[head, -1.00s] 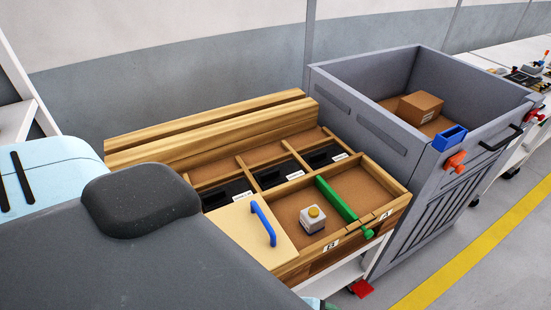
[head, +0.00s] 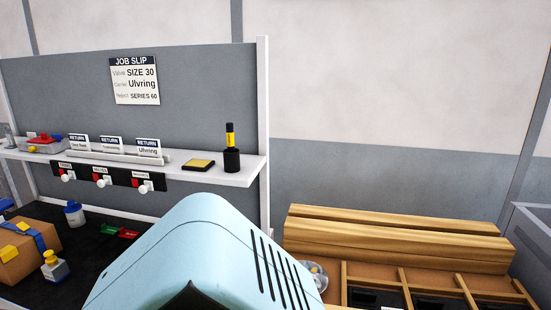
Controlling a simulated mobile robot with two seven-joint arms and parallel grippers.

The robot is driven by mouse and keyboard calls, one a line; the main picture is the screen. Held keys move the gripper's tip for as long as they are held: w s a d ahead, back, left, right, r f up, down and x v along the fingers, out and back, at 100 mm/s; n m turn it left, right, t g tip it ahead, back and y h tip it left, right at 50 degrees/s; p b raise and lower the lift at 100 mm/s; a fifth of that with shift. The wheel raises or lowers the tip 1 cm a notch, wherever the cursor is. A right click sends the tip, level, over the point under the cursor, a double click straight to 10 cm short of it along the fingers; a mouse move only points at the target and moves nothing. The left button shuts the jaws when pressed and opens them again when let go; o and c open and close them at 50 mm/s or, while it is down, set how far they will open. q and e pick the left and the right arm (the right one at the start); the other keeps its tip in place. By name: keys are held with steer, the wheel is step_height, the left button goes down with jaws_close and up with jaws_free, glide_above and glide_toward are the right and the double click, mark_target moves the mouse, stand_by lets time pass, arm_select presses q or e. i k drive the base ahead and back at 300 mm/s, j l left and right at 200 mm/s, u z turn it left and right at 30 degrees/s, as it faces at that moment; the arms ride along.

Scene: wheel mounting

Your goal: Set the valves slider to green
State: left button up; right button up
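Three slider panels hang under the shelf edge in the head view: a left slider (head: 68,177), a middle slider (head: 102,182) and a right slider (head: 145,187). Each is a black plate with a white knob and a red patch at its left. The small labels are blurred; the middle one may read "valves", but I cannot be sure. No green shows on the plates. Neither of my grippers is in view; a light blue part of my arm fills the lower middle.
A job slip (head: 134,80) hangs on the grey back panel. A white shelf (head: 225,175) holds return signs and a black-yellow tool (head: 231,150). Below, a dark bench has a cardboard box (head: 25,255) and bottles. A wooden divided tray (head: 390,245) is at right.

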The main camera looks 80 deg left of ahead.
mark_target(108, 180)
steer(key=u, duration=3.75)
steer(key=k+l, duration=0.05)
